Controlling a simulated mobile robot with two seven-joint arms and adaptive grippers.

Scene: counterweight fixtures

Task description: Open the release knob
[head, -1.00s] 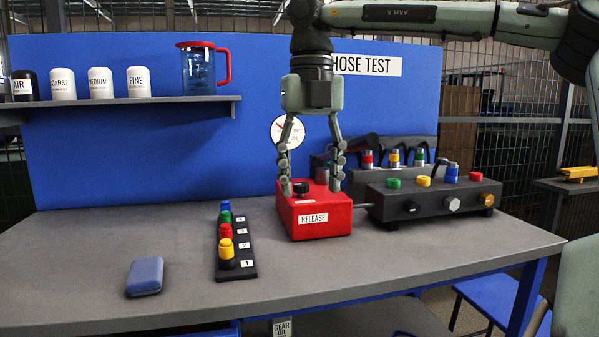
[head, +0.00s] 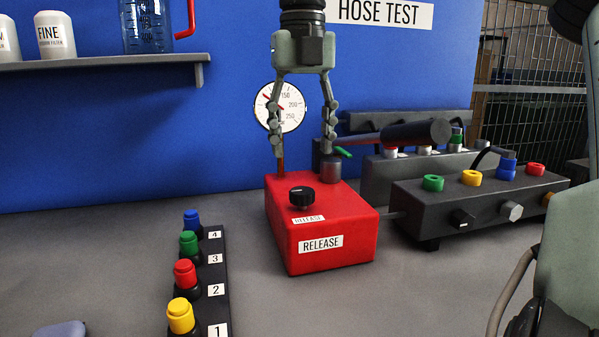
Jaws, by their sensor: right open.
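The release knob (head: 302,197) is a small black round knob with a pale mark. It sits on top of the red box (head: 326,261), which bears RELEASE labels on its top and front. My right gripper (head: 304,162) points down over the back part of the red box. Its two fingers are spread apart with nothing between them. In the picture the fingertips are above and behind the knob, and I see no contact with it. My left gripper is not in view.
A dark valve block (head: 478,208) with coloured rings is right of the red box. A strip of coloured plugs (head: 216,262) lies front left. A gauge (head: 280,107) is on the blue panel behind my fingers. A dark cylinder (head: 416,133) lies behind right.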

